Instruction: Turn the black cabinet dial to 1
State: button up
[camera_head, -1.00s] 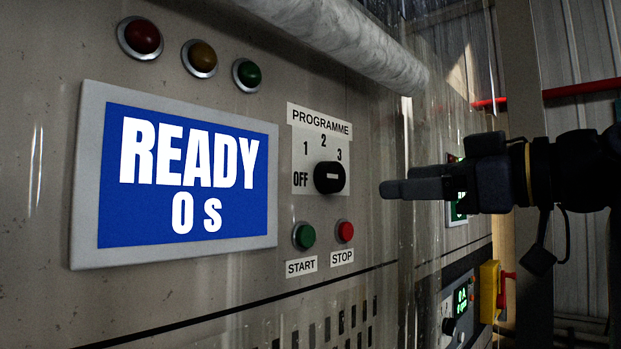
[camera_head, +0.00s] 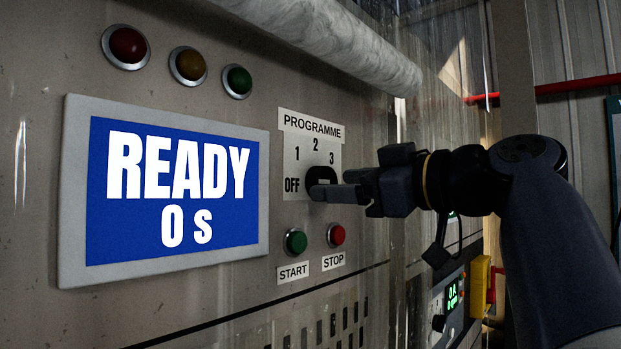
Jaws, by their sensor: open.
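The black dial (camera_head: 321,177) sits on the white PROGRAMME plate (camera_head: 296,165), marked OFF, 1, 2 and 3. A short white mark shows on the dial, but the gripper partly covers it, so I cannot tell for certain which label it points to. My gripper (camera_head: 332,185) reaches in from the right with its fingers open. The fingertips are at the dial and overlap its lower and right parts. I cannot tell whether they touch it.
A green START button (camera_head: 295,242) and a red STOP button (camera_head: 337,235) sit just below the dial. A screen (camera_head: 170,190) at left reads READY, 0 s. Red, amber and green lamps (camera_head: 188,67) are above it. A pale pipe (camera_head: 330,42) runs overhead.

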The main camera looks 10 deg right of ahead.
jog(key=shift+x, duration=0.95)
jog(key=c, duration=1)
jog(key=m+p, duration=0.1)
jog(key=m, duration=0.3)
jog(key=shift+a+r, duration=0.1)
jog(key=shift+s+m+p, duration=0.1)
jog(key=shift+m+p, duration=0.4)
jog(key=shift+m, duration=1.9)
